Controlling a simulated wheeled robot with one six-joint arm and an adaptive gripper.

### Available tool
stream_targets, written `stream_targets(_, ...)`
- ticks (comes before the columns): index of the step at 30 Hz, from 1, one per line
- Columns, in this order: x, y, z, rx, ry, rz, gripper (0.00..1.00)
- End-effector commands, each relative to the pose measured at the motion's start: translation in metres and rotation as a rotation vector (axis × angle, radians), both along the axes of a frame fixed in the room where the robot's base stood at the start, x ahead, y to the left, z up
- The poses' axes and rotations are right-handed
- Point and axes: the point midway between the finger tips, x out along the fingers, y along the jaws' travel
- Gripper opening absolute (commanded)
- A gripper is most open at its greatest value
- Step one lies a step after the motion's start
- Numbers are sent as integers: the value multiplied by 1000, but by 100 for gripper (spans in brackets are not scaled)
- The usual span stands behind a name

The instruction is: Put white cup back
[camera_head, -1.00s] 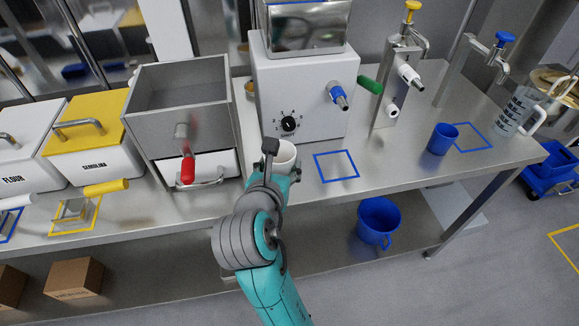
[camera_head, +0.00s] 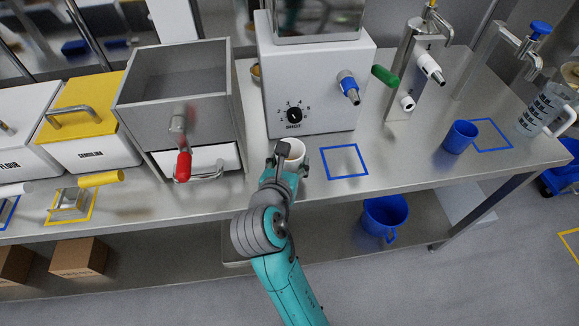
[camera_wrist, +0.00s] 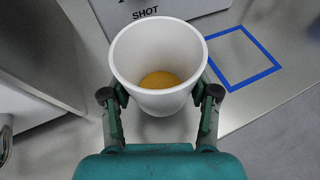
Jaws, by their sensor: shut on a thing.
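The white cup (camera_head: 293,150) is held upright by my gripper (camera_head: 284,158), in front of the white machine marked SHOT. In the wrist view the white cup (camera_wrist: 158,60) sits between the two fingers of my gripper (camera_wrist: 160,98), which press on its sides. A yellow-orange content shows at the bottom of the cup. To the right of the cup, an empty blue square outline (camera_head: 343,161) is marked on the steel counter. It also shows in the wrist view (camera_wrist: 262,72). Whether the cup's base touches the counter is hidden.
The white dial machine (camera_head: 310,90) stands behind the cup. A grey hopper (camera_head: 175,95) with a red-handled lever is at left. A blue cup (camera_head: 460,136) stands at right beside another blue outline (camera_head: 490,148). A blue bucket (camera_head: 384,217) is on the lower shelf.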

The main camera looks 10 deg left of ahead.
Motion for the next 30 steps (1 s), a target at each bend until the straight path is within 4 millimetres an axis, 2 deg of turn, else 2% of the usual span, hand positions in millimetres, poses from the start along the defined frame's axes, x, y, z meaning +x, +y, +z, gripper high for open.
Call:
stream_targets(3, 0, 0, -18, -3, 2, 0, 19)
stream_targets(6, 0, 0, -26, -2, 2, 1, 19)
stream_targets(17, 0, 0, -29, -1, 1, 0, 19)
stream_targets(18, 0, 0, -29, 0, 1, 0, 65)
stream_targets(21, 0, 0, -29, 0, 1, 0, 85)
stream_targets(30, 0, 0, -28, 0, 0, 0, 85)
